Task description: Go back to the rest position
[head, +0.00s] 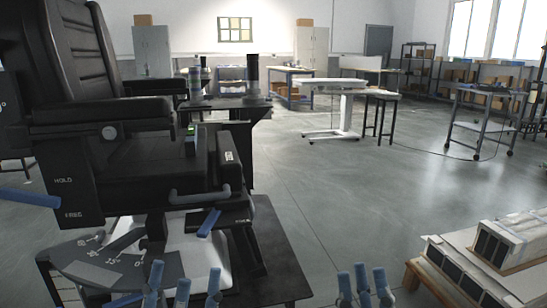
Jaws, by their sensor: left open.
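My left gripper (184,286) shows at the bottom of the head view, its blue fingertips pointing up. The fingers stand apart, with nothing seen between them. It is in front of the black seat unit (66,190) and its grey angle-marked plate (112,262). My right gripper (363,286) is at the bottom centre, also with blue fingertips pointing up. Its fingers look closer together, and no held thing shows. The frame's lower edge cuts off both grippers, so their bodies and the arms are hidden.
The seat unit, with a grey-blue handle (200,194), fills the left on a dark table (272,240). At the lower right, long pale parts (512,236) lie on a low wooden stand (420,272). Open grey floor (330,200) lies between. A white lift table (338,105) stands further back.

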